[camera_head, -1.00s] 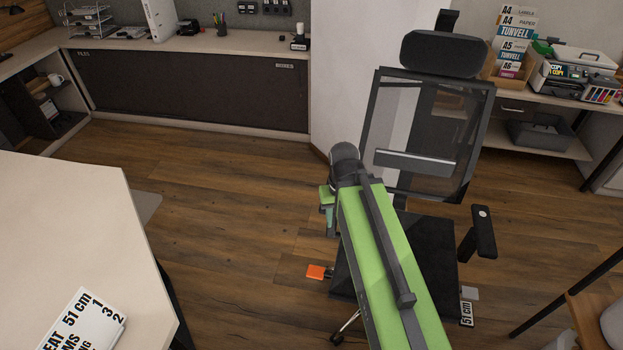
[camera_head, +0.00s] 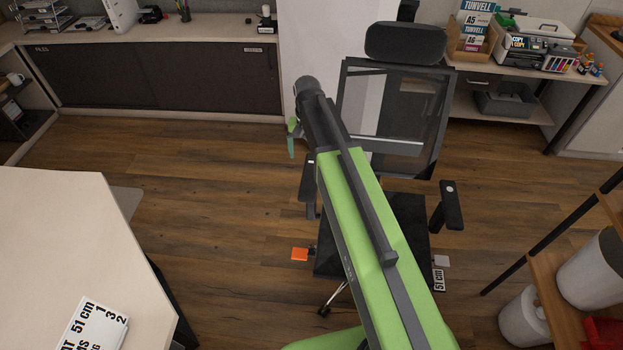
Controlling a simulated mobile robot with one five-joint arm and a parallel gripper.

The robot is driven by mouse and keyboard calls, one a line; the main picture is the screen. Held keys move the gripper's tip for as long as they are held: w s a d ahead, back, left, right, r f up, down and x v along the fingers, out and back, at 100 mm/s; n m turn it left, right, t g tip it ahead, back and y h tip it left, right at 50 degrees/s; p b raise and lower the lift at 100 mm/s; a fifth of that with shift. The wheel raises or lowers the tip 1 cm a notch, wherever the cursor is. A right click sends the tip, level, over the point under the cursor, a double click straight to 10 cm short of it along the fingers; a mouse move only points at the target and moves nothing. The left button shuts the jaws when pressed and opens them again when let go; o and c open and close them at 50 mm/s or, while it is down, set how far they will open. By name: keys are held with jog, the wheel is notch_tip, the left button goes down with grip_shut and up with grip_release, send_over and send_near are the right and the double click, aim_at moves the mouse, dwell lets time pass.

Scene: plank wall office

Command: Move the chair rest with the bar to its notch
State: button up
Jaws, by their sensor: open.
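The office chair stands right of centre, facing me. Its black headrest (camera_head: 404,43) sits above the mesh backrest (camera_head: 425,100), with a grey bar (camera_head: 400,146) across the lower mesh, partly behind my arm. The left armrest (camera_head: 309,190) and right armrest (camera_head: 447,205) flank the dark seat (camera_head: 410,225). An orange tab (camera_head: 299,254) sticks out at the seat's left; a pale tab (camera_head: 441,261) and a "51 cm" tag (camera_head: 438,281) are at its right. My gripper (camera_head: 293,138) is open and apart from the chair, left of the backrest. I cannot make out any notch.
A pale desk (camera_head: 60,230) with a card (camera_head: 95,325) reading "51 cm" fills the lower left. A shelf with white bins (camera_head: 590,270) stands at the right. A low cabinet (camera_head: 160,80) and a printer shelf (camera_head: 530,95) line the back. Wood floor is clear left of the chair.

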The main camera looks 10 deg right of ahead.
aim_at(309, 189)
notch_tip(309, 189, down, 18)
jog(key=b, duration=1.7)
jog(key=shift+s+b, duration=0.1)
jog(key=shift+b, duration=0.25)
jog(key=shift+r, duration=0.1)
jog(key=shift+r, duration=0.1)
jog(key=shift+c, duration=0.2)
grip_shut()
notch_tip(309, 189, down, 8)
jog(key=b, duration=0.8)
